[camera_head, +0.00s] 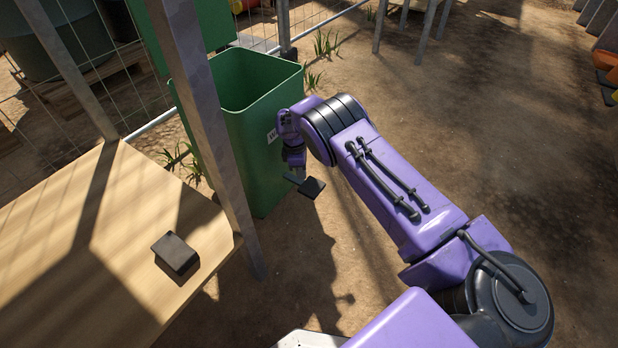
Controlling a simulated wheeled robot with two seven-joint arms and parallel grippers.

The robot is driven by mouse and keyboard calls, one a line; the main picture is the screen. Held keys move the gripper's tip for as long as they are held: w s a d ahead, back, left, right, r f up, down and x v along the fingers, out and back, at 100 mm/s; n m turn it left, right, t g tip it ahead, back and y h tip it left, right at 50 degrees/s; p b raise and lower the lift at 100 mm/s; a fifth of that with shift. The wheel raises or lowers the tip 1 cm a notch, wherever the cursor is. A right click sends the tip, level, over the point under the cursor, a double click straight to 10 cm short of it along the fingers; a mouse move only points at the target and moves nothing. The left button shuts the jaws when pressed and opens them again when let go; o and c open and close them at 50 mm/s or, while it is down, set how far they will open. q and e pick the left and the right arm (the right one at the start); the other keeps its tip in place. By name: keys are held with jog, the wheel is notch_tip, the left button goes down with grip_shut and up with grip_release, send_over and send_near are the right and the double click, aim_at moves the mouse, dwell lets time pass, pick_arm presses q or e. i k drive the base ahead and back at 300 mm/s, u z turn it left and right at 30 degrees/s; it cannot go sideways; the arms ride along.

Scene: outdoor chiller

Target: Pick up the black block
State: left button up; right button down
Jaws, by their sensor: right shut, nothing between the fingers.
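The black block (175,254) lies flat on the wooden table (85,225), near the table's right corner at the lower left of the view. My right gripper (304,186) is at the end of the purple arm that comes in from the lower right. It is off the table, to the right of and farther back than the block, in front of the green bin. Its dark fingers are shut with nothing held, and it does not touch the block. My left gripper is not in view.
A green open bin (262,140) stands beyond the table. A grey metal post (205,120) rises at the table's right corner, between the block and my right gripper. A wire fence (60,130) is behind. Bare ground lies to the right.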

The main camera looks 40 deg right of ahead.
aim_at(179, 256)
jog(key=k, duration=1)
